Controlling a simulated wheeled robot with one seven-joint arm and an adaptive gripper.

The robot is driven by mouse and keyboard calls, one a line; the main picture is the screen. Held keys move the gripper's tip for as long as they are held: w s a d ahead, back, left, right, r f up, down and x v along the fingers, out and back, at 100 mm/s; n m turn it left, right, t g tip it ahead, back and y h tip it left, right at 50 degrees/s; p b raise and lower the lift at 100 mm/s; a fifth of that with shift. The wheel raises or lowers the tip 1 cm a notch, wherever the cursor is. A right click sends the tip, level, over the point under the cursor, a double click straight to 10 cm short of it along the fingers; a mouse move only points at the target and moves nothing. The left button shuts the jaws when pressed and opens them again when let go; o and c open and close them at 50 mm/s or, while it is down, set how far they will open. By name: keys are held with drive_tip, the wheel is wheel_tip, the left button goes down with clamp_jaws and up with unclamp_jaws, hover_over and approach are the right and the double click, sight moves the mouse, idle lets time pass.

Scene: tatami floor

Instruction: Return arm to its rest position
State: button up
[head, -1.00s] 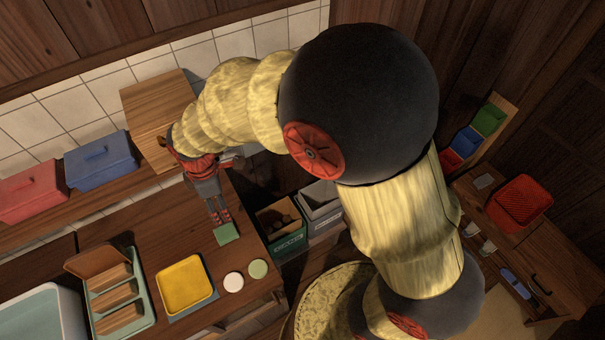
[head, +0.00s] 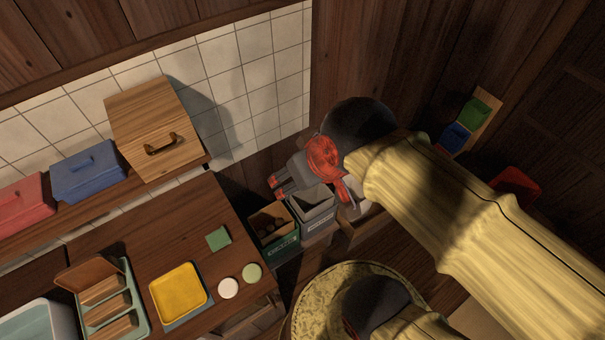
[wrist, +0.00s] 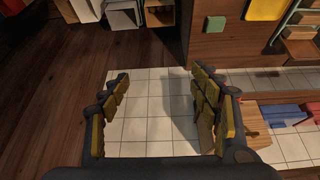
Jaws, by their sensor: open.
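My gripper (head: 277,188) is in the middle of the head view, in the air above the bins and to the right of the counter. In the wrist view its two fingers (wrist: 163,112) are spread apart with nothing between them, and the tiled wall (wrist: 160,95) shows behind. My arm reaches in from the right side of the head view. A green square (head: 218,238) lies flat on the wooden counter (head: 215,205), apart from my gripper. The green square also shows in the wrist view (wrist: 215,25).
Two bins (head: 274,228) stand below my gripper. A yellow tray (head: 178,291), two round pieces (head: 229,288) and a divided organizer (head: 130,300) are on the counter. A wooden box (head: 150,130) and blue box (head: 86,172) sit on the back shelf. A red basket (head: 517,184) is partly hidden behind my arm.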

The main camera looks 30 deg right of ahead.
drive_tip(key=shift+s+d, duration=0.15)
drive_tip(key=shift+s, duration=0.05)
drive_tip(key=shift+f+b, duration=0.75)
drive_tip(key=shift+b, duration=0.1)
drive_tip(key=shift+c, duration=0.8)
